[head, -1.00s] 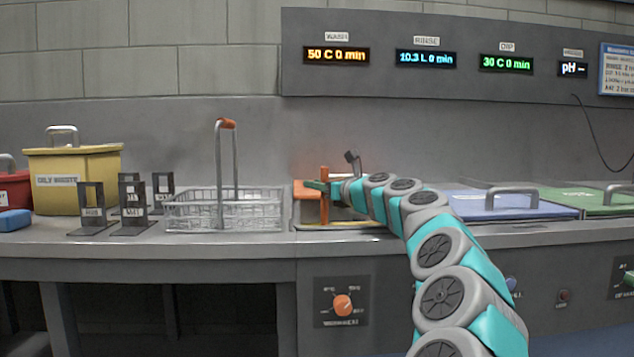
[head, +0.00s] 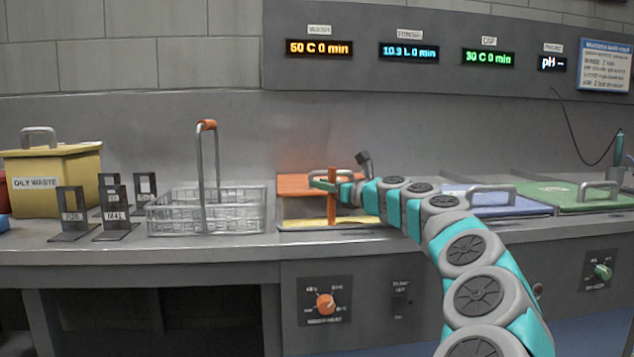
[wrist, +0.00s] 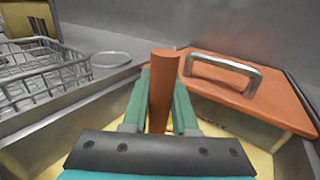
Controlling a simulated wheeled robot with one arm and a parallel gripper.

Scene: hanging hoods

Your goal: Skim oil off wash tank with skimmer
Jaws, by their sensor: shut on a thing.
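My gripper (head: 325,185) is shut on the upright orange handle of the skimmer (head: 331,207). In the wrist view, the green fingers (wrist: 160,105) press on both sides of the orange skimmer handle (wrist: 163,75). The skimmer's lower end is hidden. The handle stands over the open front of the wash tank (head: 285,224), where a yellow oily surface (head: 350,223) shows. The tank's orange lid (head: 300,184) is at the back of the opening; its grey handle shows in the wrist view (wrist: 225,62). The yellow "OILY WASTE" bin (head: 55,190) stands at the far left.
A wire basket (head: 200,212) with a tall orange-gripped handle stands left of the tank. Several dark labelled holders (head: 72,215) stand between it and the bin. Blue (head: 490,205) and green (head: 570,197) lids lie to the right. A thin ring (wrist: 110,60) lies beside the basket.

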